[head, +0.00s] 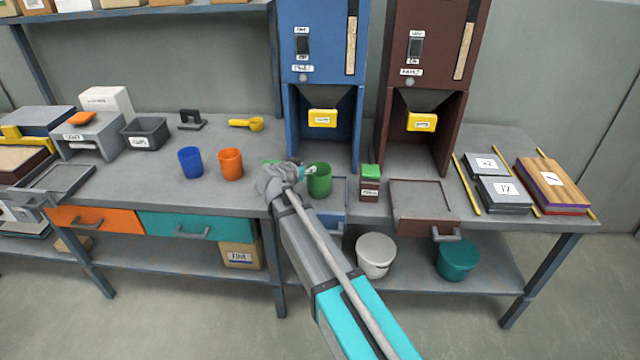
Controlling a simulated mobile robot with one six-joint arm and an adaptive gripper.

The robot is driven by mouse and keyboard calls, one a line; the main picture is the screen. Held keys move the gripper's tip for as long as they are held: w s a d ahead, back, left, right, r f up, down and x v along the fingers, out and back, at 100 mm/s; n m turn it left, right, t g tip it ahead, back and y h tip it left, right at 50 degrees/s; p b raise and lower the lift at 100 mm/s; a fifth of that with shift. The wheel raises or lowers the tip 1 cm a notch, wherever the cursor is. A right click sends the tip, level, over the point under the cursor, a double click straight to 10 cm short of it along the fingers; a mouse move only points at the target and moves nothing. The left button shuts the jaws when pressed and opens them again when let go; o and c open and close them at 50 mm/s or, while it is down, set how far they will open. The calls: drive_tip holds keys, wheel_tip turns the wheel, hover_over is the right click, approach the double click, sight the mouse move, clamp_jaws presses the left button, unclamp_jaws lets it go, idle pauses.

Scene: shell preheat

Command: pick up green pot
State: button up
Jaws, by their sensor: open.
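The green pot (320,182) stands upright on the grey workbench, in front of the blue dispenser. My gripper (304,173) is at the pot's left side, near its rim. It is open, and its fingertips are small and partly lost against the pot. I cannot tell whether a finger touches the pot. My wrist and arm hide the bench just left of the pot and the area in front of it.
A blue cup (190,162) and an orange cup (231,164) stand to the left. A small green-topped box (370,184) stands close on the right. The blue dispenser (321,75) and brown dispenser (425,75) rise behind. A brown tray (420,205) lies further right.

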drive_tip(key=shift+x, duration=0.75)
drive_tip(key=shift+w+d, duration=0.1)
drive_tip(key=shift+w, duration=0.05)
clamp_jaws()
